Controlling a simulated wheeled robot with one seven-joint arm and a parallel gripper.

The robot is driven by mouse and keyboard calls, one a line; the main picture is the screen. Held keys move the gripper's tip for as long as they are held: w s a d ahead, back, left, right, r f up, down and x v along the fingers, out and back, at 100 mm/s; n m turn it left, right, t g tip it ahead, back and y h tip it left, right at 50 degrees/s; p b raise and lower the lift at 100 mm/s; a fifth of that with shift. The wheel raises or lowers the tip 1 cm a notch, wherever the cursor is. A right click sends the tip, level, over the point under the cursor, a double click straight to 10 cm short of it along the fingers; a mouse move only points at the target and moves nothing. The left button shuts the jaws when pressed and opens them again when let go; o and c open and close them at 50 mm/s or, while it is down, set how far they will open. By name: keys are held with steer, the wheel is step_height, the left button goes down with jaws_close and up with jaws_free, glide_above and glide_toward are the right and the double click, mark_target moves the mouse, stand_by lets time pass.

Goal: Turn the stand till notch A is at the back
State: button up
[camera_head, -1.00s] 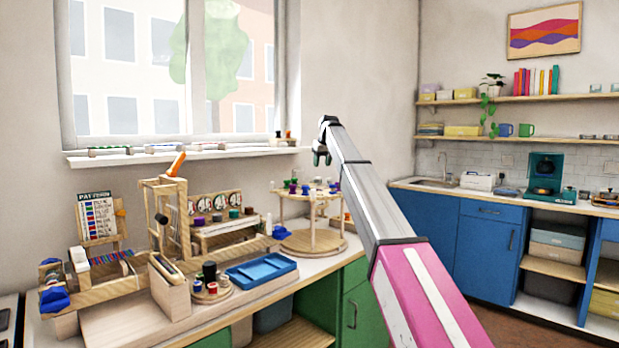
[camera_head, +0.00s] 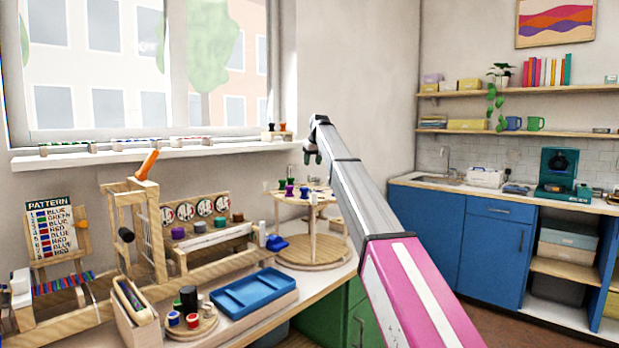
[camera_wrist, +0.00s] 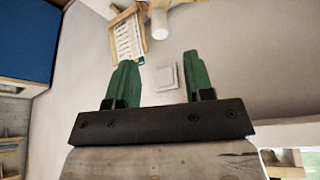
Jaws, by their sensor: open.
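The stand (camera_head: 312,253) is a round two-tier wooden turntable at the right end of the bench, with several coloured spools on its top disc. No notch or letter A can be made out at this size, and my arm hides part of its right side. My gripper (camera_head: 312,156) is above and behind the stand's top in the head view, apart from it. In the wrist view my gripper (camera_wrist: 155,80) has two green fingers spread apart with nothing between them. The stand is not seen in the wrist view.
A blue tray (camera_head: 252,290), a small spool disc (camera_head: 190,322), a wooden loom frame (camera_head: 140,230) and a pattern card (camera_head: 52,228) crowd the bench left of the stand. The window sill (camera_head: 150,155) runs behind.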

mark_target(310, 176)
steer(key=x, duration=0.8)
jaws_close()
